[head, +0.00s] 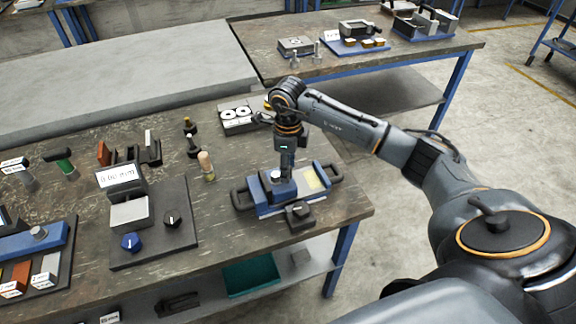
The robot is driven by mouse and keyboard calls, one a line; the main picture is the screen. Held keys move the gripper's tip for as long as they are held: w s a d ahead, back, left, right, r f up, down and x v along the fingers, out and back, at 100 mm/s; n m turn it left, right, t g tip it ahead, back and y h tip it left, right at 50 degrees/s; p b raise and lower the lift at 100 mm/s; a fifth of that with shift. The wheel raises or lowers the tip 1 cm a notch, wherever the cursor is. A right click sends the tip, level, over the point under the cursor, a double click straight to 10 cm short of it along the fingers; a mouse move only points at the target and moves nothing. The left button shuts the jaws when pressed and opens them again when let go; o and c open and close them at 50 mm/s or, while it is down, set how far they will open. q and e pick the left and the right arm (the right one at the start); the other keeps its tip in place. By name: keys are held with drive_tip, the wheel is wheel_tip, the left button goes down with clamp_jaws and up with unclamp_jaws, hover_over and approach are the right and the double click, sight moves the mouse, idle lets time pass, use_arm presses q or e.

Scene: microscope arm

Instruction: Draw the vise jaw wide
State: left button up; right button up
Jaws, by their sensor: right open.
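A blue vise-like fixture (264,208) with black loop handles at both ends sits near the right front of the worn workbench. A raised blue block (284,190) stands on its left half, and a pale yellow patch (313,180) shows on its right half. My right gripper (285,176) points down just above the blue block, and its fingers are too small to tell whether they touch it. The gripper hides part of the fixture's middle. My left gripper is not in view.
A black knob box (299,214) stands against the fixture's front. A display stand (121,176) with blue and black knobs is to the left. A wooden-topped peg (206,167) and dark-handled tools (193,146) stand nearby. A second bench (400,62) is behind.

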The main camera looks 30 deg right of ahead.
drive_tip(key=shift+f, duration=0.45)
drive_tip(key=shift+c, duration=0.5)
clamp_jaws()
